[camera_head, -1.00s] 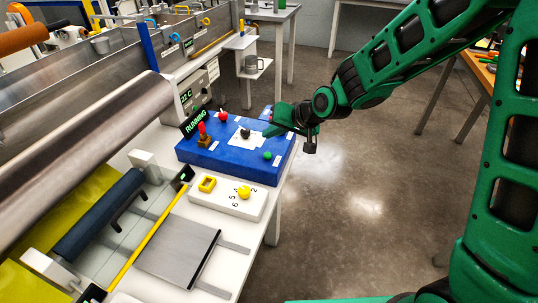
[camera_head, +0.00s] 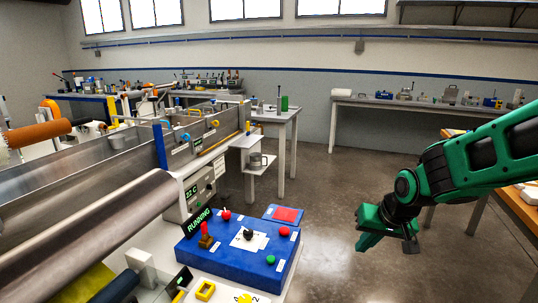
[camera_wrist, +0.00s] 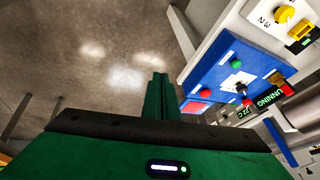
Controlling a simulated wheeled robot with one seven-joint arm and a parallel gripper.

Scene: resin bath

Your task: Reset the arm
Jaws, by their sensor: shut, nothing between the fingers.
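My gripper (camera_head: 372,241) is at the right in the head view, over open floor and to the right of the blue control panel (camera_head: 196,262). It is apart from the panel. In the wrist view its green fingers (camera_wrist: 160,85) are together with nothing between them. My green arm comes in from the right edge and is bent at the wrist.
The panel carries red, black and green knobs and a lit RUNNING sign (camera_head: 199,222). A metal roller (camera_head: 90,235) and long bath lie left. A white side table (camera_head: 285,118) and a wooden bench (camera_head: 510,197) stand farther off. The concrete floor (camera_head: 325,185) between is clear.

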